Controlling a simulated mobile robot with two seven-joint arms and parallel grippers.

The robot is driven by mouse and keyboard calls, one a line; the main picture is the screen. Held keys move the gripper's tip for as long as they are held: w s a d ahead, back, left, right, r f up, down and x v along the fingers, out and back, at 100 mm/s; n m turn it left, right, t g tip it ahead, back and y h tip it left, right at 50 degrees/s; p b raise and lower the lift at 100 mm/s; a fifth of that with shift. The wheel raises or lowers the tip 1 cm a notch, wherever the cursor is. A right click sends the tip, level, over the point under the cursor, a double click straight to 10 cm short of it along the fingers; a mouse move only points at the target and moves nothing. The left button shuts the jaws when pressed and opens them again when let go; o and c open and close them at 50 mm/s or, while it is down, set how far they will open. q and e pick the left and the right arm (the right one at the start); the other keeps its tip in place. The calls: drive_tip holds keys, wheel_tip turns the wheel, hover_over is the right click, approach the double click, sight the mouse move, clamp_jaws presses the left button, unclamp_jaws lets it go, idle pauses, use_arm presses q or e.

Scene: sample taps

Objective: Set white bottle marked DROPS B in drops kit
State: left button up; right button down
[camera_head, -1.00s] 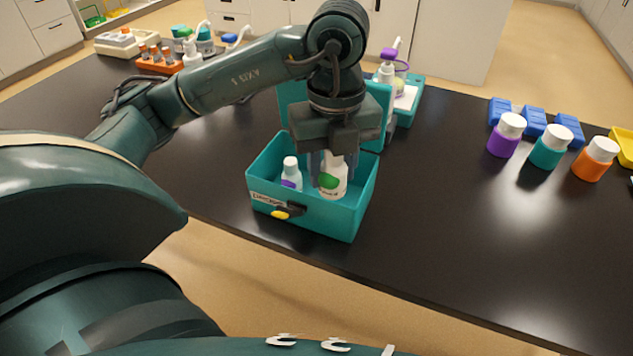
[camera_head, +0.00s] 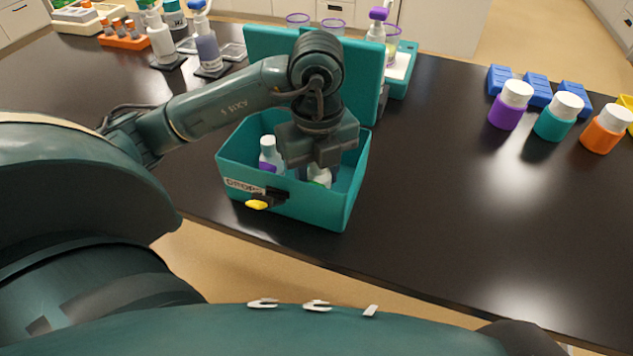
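The drops kit (camera_head: 315,208) is an open teal box near the table's front edge, with a "DROPS" label, a yellow-tipped latch in front and its lid raised behind. A white bottle with a green label (camera_head: 319,177) is inside its right part, upright and low behind the front wall. My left gripper (camera_head: 322,172) points down into the box with its fingers around this bottle; its base and any lettering are hidden. Another white bottle with a purple label (camera_head: 270,157) stands in the left part of the box. My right gripper is not in view.
Purple (camera_head: 511,105), teal (camera_head: 558,117) and orange (camera_head: 606,130) jars with white caps stand at the right by blue blocks (camera_head: 535,90). Pump bottles (camera_head: 207,50) and an orange rack (camera_head: 124,40) stand back left. The table right of the kit is clear.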

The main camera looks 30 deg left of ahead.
use_arm(q)
drive_tip(key=shift+f, duration=1.1)
drive_tip(key=shift+f, duration=0.15)
drive_tip(key=o, duration=1)
